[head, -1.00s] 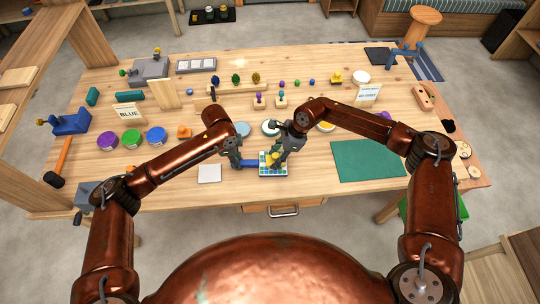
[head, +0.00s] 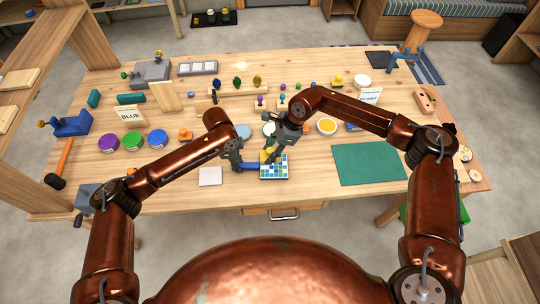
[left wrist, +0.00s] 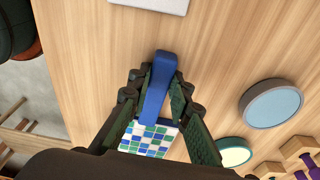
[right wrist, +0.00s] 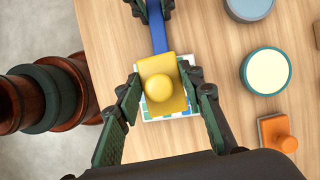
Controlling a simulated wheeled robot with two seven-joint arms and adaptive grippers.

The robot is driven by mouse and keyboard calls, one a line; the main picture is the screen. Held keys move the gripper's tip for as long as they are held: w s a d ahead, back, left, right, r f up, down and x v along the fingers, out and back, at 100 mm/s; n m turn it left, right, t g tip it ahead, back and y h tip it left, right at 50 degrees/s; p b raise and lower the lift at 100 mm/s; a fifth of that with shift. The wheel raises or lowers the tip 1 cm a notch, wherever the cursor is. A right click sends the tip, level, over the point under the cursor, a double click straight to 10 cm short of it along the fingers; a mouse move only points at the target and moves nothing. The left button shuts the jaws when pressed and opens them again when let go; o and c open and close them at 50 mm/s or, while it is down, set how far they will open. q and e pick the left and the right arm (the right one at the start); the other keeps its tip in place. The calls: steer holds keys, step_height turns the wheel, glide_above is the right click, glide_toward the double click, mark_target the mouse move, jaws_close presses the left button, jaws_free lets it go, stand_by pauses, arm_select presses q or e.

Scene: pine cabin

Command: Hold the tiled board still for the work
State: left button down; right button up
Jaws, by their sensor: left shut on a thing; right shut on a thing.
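The tiled board (head: 274,172), white with blue, green and pale squares, lies near the table's front edge. A blue bar-like handle (head: 250,166) runs from its left side. My left gripper (head: 240,164) is shut on this handle; the left wrist view shows the handle (left wrist: 157,85) between the fingers and the board (left wrist: 150,138) beyond. My right gripper (head: 272,151) is shut on a yellow block with a round knob (right wrist: 163,90), over the board's far left part. The block hides part of the board (right wrist: 180,113) in the right wrist view; whether they touch I cannot tell.
A white square (head: 210,176) lies left of the board and a green mat (head: 368,164) lies to its right. Round lidded tins (head: 243,131) and a dish with orange contents (head: 327,126) stand behind. An orange knobbed block (right wrist: 277,133) is near the right gripper.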

steer(key=shift+r, duration=1.1)
arm_select(q)
steer(key=c, duration=1.7)
jaws_free()
